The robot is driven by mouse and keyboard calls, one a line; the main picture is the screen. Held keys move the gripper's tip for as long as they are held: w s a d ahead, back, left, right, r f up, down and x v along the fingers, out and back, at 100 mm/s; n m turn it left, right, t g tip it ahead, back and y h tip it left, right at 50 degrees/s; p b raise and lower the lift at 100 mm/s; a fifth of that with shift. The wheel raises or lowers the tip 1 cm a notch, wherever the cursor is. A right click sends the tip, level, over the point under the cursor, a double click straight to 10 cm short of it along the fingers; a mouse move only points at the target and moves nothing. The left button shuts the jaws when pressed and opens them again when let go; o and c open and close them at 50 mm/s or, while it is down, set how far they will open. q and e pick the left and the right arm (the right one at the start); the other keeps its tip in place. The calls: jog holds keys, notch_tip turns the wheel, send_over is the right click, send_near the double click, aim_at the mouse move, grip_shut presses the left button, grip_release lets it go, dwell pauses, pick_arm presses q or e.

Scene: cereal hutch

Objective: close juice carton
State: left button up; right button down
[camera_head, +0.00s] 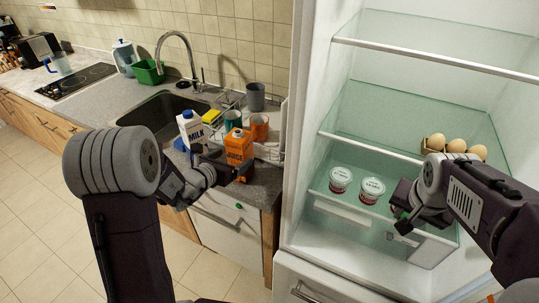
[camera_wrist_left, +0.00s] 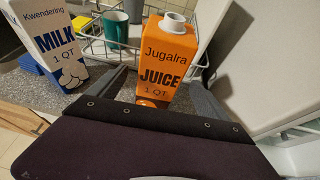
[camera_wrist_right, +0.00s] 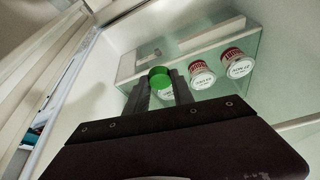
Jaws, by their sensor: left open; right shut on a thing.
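The orange juice carton (camera_head: 239,148) stands upright on the counter near its right end. In the left wrist view the carton (camera_wrist_left: 168,58) shows an uncapped-looking white spout (camera_wrist_left: 175,20) on top. My left gripper (camera_head: 226,174) is open in front of the carton, with a finger to each side of its lower part in the left wrist view. A small orange round shape (camera_wrist_left: 150,103) shows low at the carton; I cannot tell what it is.
A milk carton (camera_head: 191,130) stands left of the juice, beside the sink (camera_head: 160,112). A dish rack with cups (camera_head: 259,127) is behind.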

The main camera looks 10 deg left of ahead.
pick_arm(q)
jog(key=shift+w+d+f, duration=0.15)
jog(key=shift+w+d, duration=0.05)
jog(key=shift+w, duration=0.2)
pick_arm(e)
jog(key=shift+d, duration=0.15)
jog(key=shift+s+r, duration=0.1)
jog(key=shift+r, duration=0.05)
pick_arm(q)
jog(key=p+x, duration=0.1)
jog(key=x, duration=0.4)
jog(key=shift+w, duration=0.2)
pick_arm(e)
jog(key=shift+r, duration=0.65)
pick_arm(q)
jog(key=shift+s, duration=0.1)
jog(key=shift+c, duration=0.3)
grip_shut()
